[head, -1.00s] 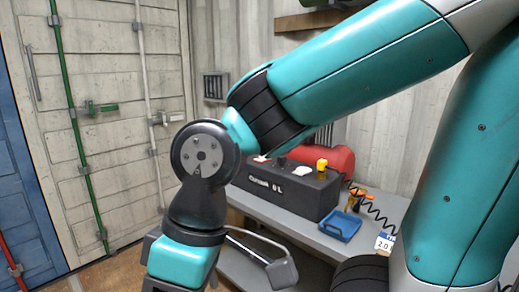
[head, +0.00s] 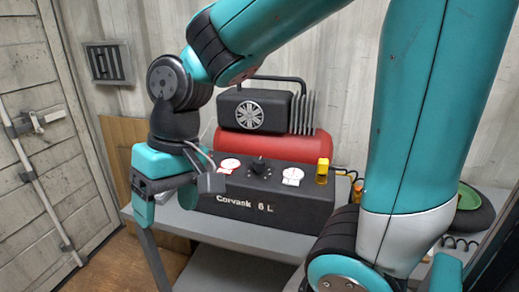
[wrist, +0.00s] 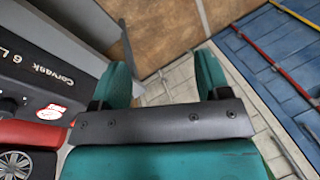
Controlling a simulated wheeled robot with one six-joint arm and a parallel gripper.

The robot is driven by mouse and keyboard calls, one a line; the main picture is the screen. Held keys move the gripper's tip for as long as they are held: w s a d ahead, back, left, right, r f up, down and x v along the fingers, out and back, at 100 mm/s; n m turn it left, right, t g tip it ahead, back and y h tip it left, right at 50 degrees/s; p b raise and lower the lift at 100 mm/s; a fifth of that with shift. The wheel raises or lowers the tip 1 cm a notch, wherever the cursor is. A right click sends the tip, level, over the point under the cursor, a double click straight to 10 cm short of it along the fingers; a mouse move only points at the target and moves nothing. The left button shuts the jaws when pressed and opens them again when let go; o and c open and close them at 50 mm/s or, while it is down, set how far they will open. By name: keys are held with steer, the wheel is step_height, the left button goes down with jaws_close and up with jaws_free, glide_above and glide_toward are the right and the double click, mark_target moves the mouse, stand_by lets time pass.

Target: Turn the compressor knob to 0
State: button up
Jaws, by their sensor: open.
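The compressor (head: 265,207) is a black box lettered "Corvask 6 L" on a grey bench, with a red tank behind it. Its black knob (head: 258,165) stands on top between two white round dials, left (head: 229,165) and right (head: 293,176); the knob's setting is too small to read. My gripper (head: 165,203) is open and empty, left of the compressor and apart from the knob. In the wrist view my two teal fingers (wrist: 163,78) are spread over floor and wall. The compressor (wrist: 45,68) shows there at the left edge, turned sideways.
A black motor (head: 255,112) with a handle and fins sits over the red tank (head: 275,146). A yellow fitting (head: 322,168) stands at the box's right end, near a coiled hose. The grey bench (head: 240,240) has a bare front strip. A container door stands at far left.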

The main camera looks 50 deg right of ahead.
steer(key=w+d+r+m+h+p, duration=0.1)
steer(key=w+d+r+m+p, duration=0.25)
steer(key=w+d+m, duration=0.3)
steer(key=m+g+h+p, duration=0.15)
steer(key=m+p, duration=0.55)
steer(key=m, duration=1.2)
glide_above(259, 160)
steer(key=shift+n+t+h, duration=0.25)
steer(key=shift+n, duration=0.1)
step_height(259, 160, down, 17)
steer(key=p, duration=0.4)
steer(key=shift+f+p, duration=0.1)
steer(key=shift+p, duration=0.2)
steer(key=c, duration=0.9)
steer(key=shift+c, duration=0.2)
